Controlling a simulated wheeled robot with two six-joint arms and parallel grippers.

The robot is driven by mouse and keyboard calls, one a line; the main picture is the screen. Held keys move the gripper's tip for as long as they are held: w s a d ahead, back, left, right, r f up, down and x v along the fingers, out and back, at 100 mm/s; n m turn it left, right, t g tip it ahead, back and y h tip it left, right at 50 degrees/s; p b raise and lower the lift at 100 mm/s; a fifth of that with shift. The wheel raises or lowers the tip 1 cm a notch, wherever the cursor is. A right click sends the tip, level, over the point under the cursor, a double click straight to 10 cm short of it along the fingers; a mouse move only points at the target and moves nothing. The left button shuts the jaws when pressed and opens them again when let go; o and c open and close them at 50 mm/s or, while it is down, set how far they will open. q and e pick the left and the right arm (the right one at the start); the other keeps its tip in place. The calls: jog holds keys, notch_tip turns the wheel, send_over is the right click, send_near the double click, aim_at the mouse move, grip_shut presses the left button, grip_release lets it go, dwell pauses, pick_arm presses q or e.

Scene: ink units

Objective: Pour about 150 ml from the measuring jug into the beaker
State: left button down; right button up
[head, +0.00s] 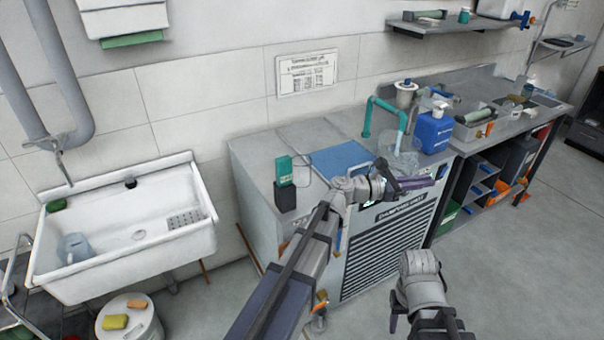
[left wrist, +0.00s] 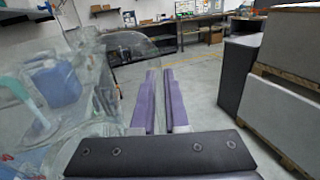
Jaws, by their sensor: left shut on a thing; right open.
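My left gripper (head: 418,184) is over the front of the grey cabinet top, its purple fingers pointing right. In the left wrist view the fingers (left wrist: 159,100) lie close together, shut on part of a clear vessel (left wrist: 112,85), which looks like the measuring jug. In the head view a clear vessel (head: 404,160) shows just behind the fingers, below the teal spout. Its liquid level and any markings cannot be made out. The beaker cannot be told apart from the overlapping clear shapes. My right gripper (head: 418,268) is open and empty, low in front of the cabinet.
A teal bent spout (head: 370,118), a blue bottle (head: 434,132) and a white-topped container (head: 405,92) stand close behind the clear vessel. A blue mat (head: 338,158) and a green-and-black item (head: 284,172) are left. A bluish jug (head: 74,248) sits in the white sink (head: 130,262).

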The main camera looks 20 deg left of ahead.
pick_arm(q)
jog(key=w+a+f+n+t+y+b, duration=0.1)
jog(key=f, duration=0.1)
jog(key=w+a+f+n+t+y+b, duration=0.1)
jog(key=w+a+f+t+y+b, duration=0.1)
jog(key=w+a+f+n+t+y+b, duration=0.1)
jog(key=w+f+n+b, duration=0.1)
jog(key=shift+w+a+f+t, duration=0.1)
jog(key=shift+a+f+t, duration=0.1)
jog(key=shift+a+t, duration=0.2)
jog(key=w+a+f+n+t+y+b, duration=0.2)
jog(key=w+a+f+n+y+b, duration=0.1)
jog(key=a+y, duration=0.3)
jog(key=shift+a+n+t+y, duration=0.3)
jog(key=shift+a+n+t, duration=0.1)
jog(key=shift+a+n, duration=0.35)
pick_arm(e)
notch_tip(320, 180, down, 9)
jog(key=shift+f, duration=0.15)
pick_arm(q)
jog(key=shift+d+r, duration=0.1)
jog(key=shift+r, duration=0.05)
